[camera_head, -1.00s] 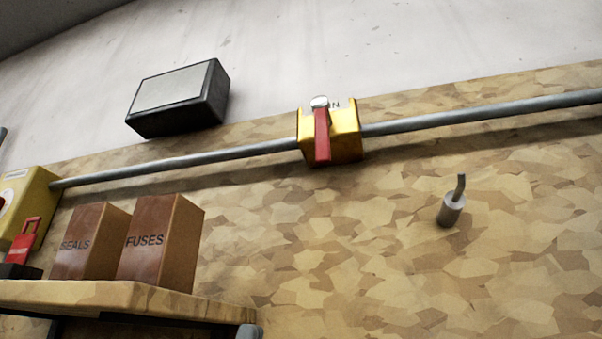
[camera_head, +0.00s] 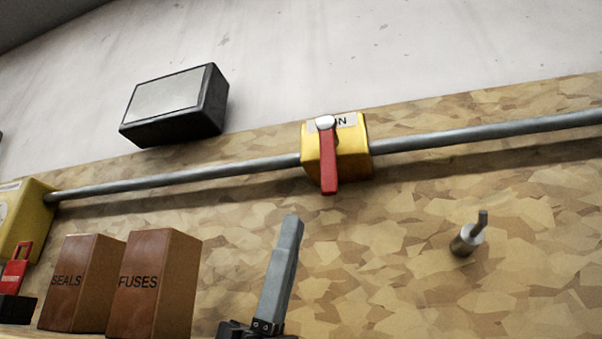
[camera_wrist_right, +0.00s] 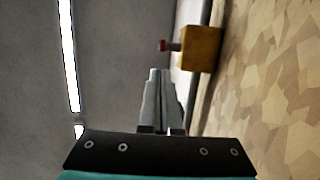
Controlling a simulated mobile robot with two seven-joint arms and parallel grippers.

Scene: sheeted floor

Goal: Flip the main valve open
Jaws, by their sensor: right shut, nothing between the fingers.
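The main valve is a yellow block (camera_head: 355,158) on a grey pipe along the chipboard wall. Its red lever (camera_head: 328,165) hangs down from a pale pivot, and a partly covered label ending in "N" is above it. My right gripper (camera_head: 292,220) comes up from the bottom of the head view, shut and empty, below and left of the valve and apart from it. In the right wrist view, the shut fingers (camera_wrist_right: 158,74) point toward the yellow block (camera_wrist_right: 202,48), with the lever (camera_wrist_right: 170,46) sticking out to its left. My left gripper is not in view.
The grey pipe (camera_head: 200,177) runs left to a yellow box (camera_head: 25,220) with a red padlock-like tag (camera_head: 15,265). Brown boxes marked SEALS (camera_head: 72,280) and FUSES (camera_head: 142,280) stand at lower left. A black box (camera_head: 175,105) is above, and a metal peg (camera_head: 468,238) projects at right.

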